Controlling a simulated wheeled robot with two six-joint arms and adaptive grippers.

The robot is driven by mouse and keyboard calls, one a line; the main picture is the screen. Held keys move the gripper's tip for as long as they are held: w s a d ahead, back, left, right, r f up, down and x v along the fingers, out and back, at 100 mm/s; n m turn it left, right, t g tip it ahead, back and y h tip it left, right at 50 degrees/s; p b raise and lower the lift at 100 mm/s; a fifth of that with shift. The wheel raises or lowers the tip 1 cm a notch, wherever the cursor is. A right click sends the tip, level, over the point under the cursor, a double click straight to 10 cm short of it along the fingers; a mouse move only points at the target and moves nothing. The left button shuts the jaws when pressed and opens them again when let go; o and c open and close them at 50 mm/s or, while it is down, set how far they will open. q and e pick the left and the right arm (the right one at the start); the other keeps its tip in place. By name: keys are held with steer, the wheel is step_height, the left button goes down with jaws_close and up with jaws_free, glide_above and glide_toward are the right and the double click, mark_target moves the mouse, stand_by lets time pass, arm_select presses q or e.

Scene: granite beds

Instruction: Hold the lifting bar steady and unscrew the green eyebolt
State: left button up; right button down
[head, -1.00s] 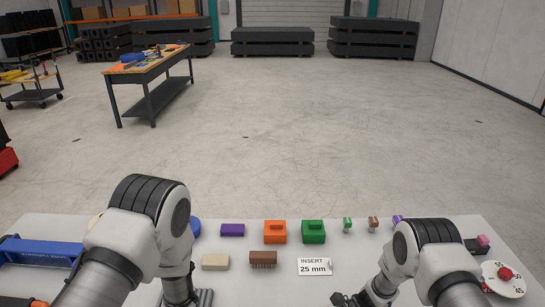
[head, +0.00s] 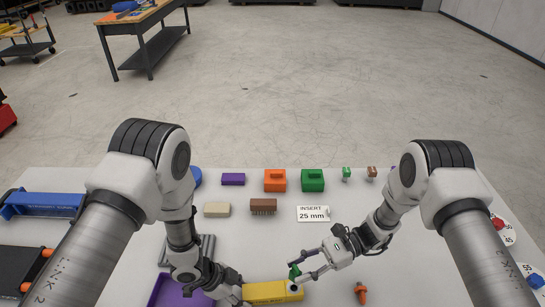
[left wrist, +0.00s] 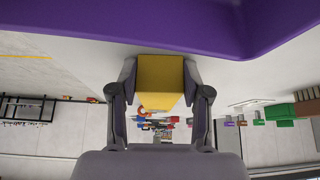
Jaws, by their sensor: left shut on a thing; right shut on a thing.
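The yellow lifting bar (head: 268,292) is low in the middle of the head view. My left gripper (head: 240,294) is shut on its left part; the left wrist view also shows the yellow bar (left wrist: 160,80) between the fingers. The green eyebolt (head: 294,271) is at the bar's right end. My right gripper (head: 304,266) is shut on it from the upper right. I cannot tell how far its thread sits in the bar. A dark round hole shows in the bar's end beside it.
A purple tray (head: 168,291) lies left of the bar, and an orange eyebolt (head: 361,292) stands to the right. An "INSERT 25 mm" card (head: 313,214), a brown block (head: 263,205) and orange (head: 275,181) and green (head: 313,181) blocks are farther back. Dials stand at right.

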arm_select(q)
steer(key=o, duration=1.4)
steer(key=shift+c, duration=0.2)
steer(key=v, duration=1.2)
